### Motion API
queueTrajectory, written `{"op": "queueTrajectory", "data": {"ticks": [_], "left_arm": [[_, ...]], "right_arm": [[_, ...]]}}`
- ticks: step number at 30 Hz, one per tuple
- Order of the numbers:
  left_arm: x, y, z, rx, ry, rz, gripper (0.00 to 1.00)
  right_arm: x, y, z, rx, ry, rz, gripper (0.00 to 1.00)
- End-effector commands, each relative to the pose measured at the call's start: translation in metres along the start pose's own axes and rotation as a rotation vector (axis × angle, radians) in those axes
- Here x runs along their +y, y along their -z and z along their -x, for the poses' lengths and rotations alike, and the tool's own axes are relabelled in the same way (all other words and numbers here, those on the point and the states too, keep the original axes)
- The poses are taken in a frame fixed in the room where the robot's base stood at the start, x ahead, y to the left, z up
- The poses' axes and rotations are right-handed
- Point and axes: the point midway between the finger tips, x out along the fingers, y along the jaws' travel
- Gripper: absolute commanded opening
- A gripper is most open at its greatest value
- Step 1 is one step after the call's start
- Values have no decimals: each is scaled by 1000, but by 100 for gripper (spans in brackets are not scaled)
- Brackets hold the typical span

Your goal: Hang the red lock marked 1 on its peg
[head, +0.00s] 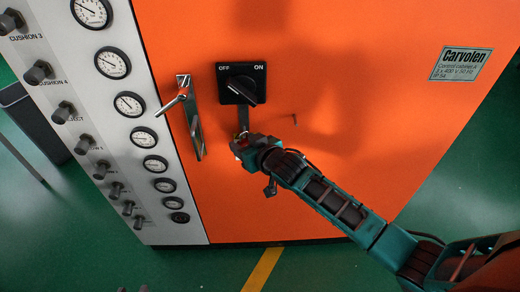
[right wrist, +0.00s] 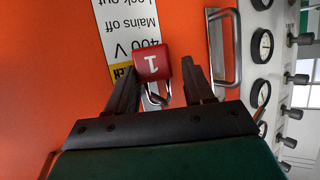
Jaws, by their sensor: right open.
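The red lock (right wrist: 152,67) shows in the right wrist view with a white 1 on its face, upside down, and its metal shackle toward the gripper's palm. My right gripper (right wrist: 165,85) is open, with its dark fingers on either side of the lock. I cannot tell whether they touch it. In the head view my right gripper (head: 241,145) is just below the switch, and only a bit of red lock (head: 243,143) shows. What the shackle passes through is hidden. A small peg (head: 294,119) sticks out of the orange door, right of the gripper. My left gripper is not visible.
The black OFF/ON switch (head: 241,84) is above the gripper on the orange cabinet (head: 350,60). A metal door handle (head: 196,130) stands close to its left. Gauges (head: 130,104) and knobs line the white panel.

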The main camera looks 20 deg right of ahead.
Motion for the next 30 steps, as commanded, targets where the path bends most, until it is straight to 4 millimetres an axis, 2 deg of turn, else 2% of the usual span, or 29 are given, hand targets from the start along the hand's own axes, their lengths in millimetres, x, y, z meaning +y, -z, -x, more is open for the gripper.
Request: {"op": "queueTrajectory", "data": {"ticks": [1,12,18,24,30], "left_arm": [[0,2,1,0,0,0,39],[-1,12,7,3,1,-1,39],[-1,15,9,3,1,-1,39],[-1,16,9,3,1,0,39],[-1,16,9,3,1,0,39]], "right_arm": [[13,3,7,2,-24,8,70],[5,2,82,1,-13,7,70],[3,1,114,3,-11,5,70],[2,1,127,4,-10,6,70],[0,-4,130,-3,-8,4,70]]}}
